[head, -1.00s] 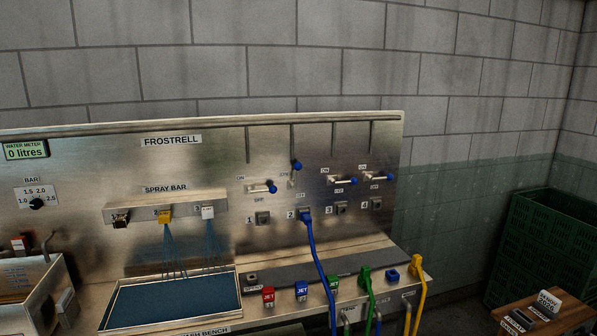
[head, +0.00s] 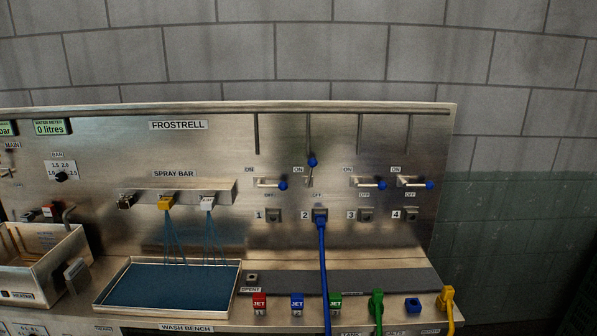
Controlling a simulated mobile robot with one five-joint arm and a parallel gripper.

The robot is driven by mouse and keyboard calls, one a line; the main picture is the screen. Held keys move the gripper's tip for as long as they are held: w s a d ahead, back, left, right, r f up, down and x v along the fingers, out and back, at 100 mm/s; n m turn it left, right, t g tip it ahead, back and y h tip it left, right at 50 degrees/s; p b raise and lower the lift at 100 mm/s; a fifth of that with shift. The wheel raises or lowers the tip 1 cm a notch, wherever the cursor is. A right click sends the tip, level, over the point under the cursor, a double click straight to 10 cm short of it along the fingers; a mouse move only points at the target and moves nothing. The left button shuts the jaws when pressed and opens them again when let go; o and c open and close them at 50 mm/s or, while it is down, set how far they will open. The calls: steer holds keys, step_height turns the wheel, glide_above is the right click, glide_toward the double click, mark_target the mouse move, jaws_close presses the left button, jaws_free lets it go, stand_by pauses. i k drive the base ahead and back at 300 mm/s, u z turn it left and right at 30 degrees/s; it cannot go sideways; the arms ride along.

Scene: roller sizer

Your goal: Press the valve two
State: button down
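Valve two (head: 311,166) is a lever with a blue knob on the steel back panel, above the port marked 2. Its lever stands upright, knob at the top by the ON label. The other valve levers, including valve one (head: 270,184) and valve three (head: 369,185), lie sideways with their knobs to the right. A blue hose (head: 322,265) with a blue plug is in port two (head: 320,214) and hangs down over the bench. Ports one, three and four have no hose. My gripper is not in view.
The spray bar (head: 180,188) has a yellow and a white nozzle spraying over a blue-floored tray (head: 98,303). Jet blocks, including the red one (head: 260,303), and coloured plugs line the front edge. The water meter (head: 50,127) reads 0 litres.

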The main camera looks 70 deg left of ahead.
mark_target(312, 162)
steer(key=z, duration=0.15)
steer(key=k, duration=0.15)
steer(key=u, duration=3.85)
steer(key=i, duration=0.95)
steer(key=u, duration=0.3)
